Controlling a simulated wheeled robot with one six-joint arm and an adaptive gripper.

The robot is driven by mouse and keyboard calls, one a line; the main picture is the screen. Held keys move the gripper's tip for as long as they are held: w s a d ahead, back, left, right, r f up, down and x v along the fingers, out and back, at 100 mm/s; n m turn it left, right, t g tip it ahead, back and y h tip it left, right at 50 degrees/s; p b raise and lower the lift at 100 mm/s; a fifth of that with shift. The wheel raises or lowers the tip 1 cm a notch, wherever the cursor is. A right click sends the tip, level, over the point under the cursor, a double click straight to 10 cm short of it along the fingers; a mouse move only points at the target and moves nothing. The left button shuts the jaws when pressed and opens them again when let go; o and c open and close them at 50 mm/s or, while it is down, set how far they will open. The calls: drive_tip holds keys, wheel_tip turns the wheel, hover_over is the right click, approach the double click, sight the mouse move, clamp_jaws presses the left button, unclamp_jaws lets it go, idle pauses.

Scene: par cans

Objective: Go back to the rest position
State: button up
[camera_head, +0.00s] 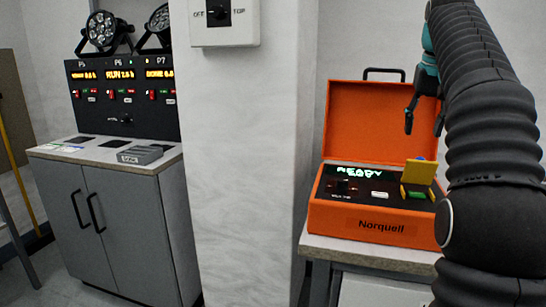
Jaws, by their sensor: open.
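My gripper (426,112) is at the upper right, at the end of my black ribbed arm. It is open, with nothing seen between its fingers. It hangs in front of the raised lid of an orange case (372,220) labelled "Norquell". My arm hides part of the gripper and the case's right side. The case's panel shows a lit green "READY" display (357,171), a white button (379,194) and a raised yellow cover (419,172) with a green part (417,195) below it.
The case stands on a pale-topped table (320,245) at right. A white pillar (245,150) with an OFF/TOP switch box (224,22) divides the view. At left, a grey cabinet (125,225) carries a black panel (122,93) with lit displays, par cans (103,30) and a grey block (140,154).

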drive_tip(key=shift+r, duration=0.2)
drive_tip(key=s+a+f+n+t, duration=0.2)
drive_tip(key=s+a+f, duration=0.6)
drive_tip(key=s+a, duration=0.25)
drive_tip(key=s+a+f, duration=0.3)
drive_tip(key=s+f, duration=0.5)
drive_tip(key=f, duration=0.2)
drive_tip(key=s+a+f+n+t, duration=0.1)
drive_tip(key=s+a+f, duration=0.2)
drive_tip(key=s+f, duration=0.6)
wheel_tip(320, 180, down, 2)
drive_tip(key=shift+s+f+y, duration=0.15)
drive_tip(key=shift+f+y, duration=0.1)
drive_tip(key=shift+y, duration=0.15)
drive_tip(key=shift+r, duration=0.1)
